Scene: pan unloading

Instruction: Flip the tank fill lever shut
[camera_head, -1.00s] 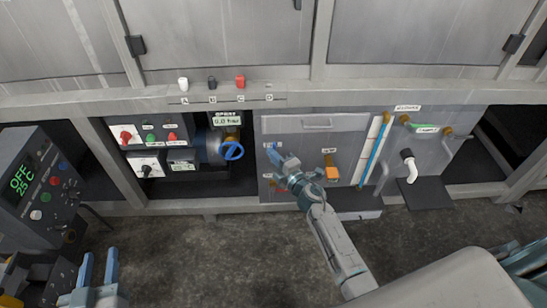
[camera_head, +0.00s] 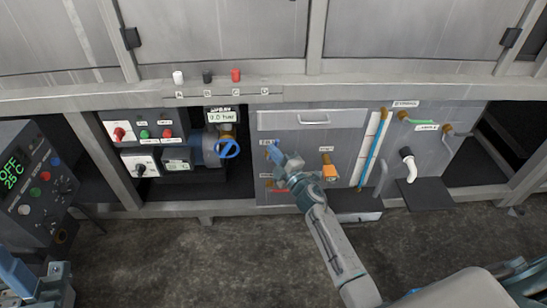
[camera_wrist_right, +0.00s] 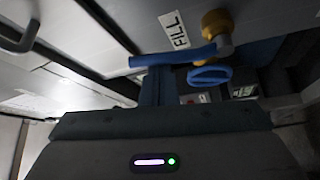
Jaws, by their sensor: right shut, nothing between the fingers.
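The tank fill lever (camera_wrist_right: 180,57) is a blue bar on a brass valve (camera_wrist_right: 217,27) beside the FILL label (camera_wrist_right: 174,30) in the right wrist view. It lies roughly level across the picture, pointing left from the valve. My right gripper (camera_wrist_right: 155,86) is shut and empty, its fingers just below the lever; I cannot tell if they touch it. In the head view my right gripper (camera_head: 273,151) is at the upper left of the grey tank panel (camera_head: 345,140) and largely hides the lever. My left gripper (camera_head: 22,275) is partly in view at the lower left.
A blue handwheel (camera_head: 228,149) is just left of the panel. An orange-handled valve (camera_head: 330,171) is right of my right gripper. A drawer-like handle (camera_head: 314,122) is above. A white spout (camera_head: 409,166) and a control box (camera_head: 38,185) stand farther out.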

